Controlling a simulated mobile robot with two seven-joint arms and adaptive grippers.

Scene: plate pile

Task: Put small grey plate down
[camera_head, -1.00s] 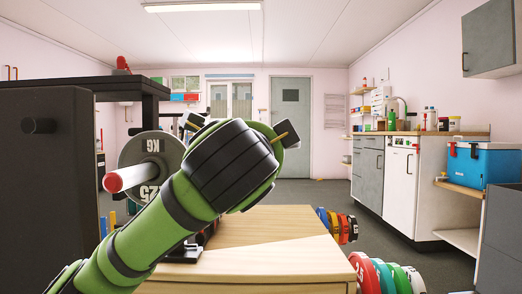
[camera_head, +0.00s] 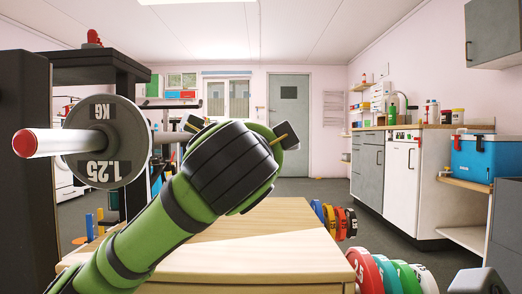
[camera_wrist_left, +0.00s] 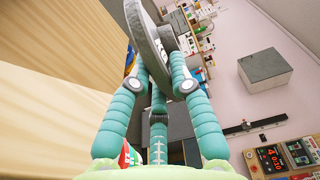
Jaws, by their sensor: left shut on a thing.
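In the left wrist view my left gripper (camera_wrist_left: 157,72) has its teal fingers closed on a small grey plate (camera_wrist_left: 151,42), seen nearly edge-on. In the head view my green left arm (camera_head: 190,205) comes in from the lower left, and its bulky dark joint hides the gripper and the held plate. The wooden table top (camera_head: 265,245) lies below and behind the arm; its pale wood (camera_wrist_left: 60,125) also fills the left of the wrist view. My right gripper is not seen.
A grey 1.25 KG plate (camera_head: 108,163) hangs on a red-tipped bar (camera_head: 60,142) at the left, beside a dark upright. Several coloured plates (camera_head: 378,273) line the table's right side. A counter with a blue cooler (camera_head: 485,157) stands at the right. Visible table wood is clear.

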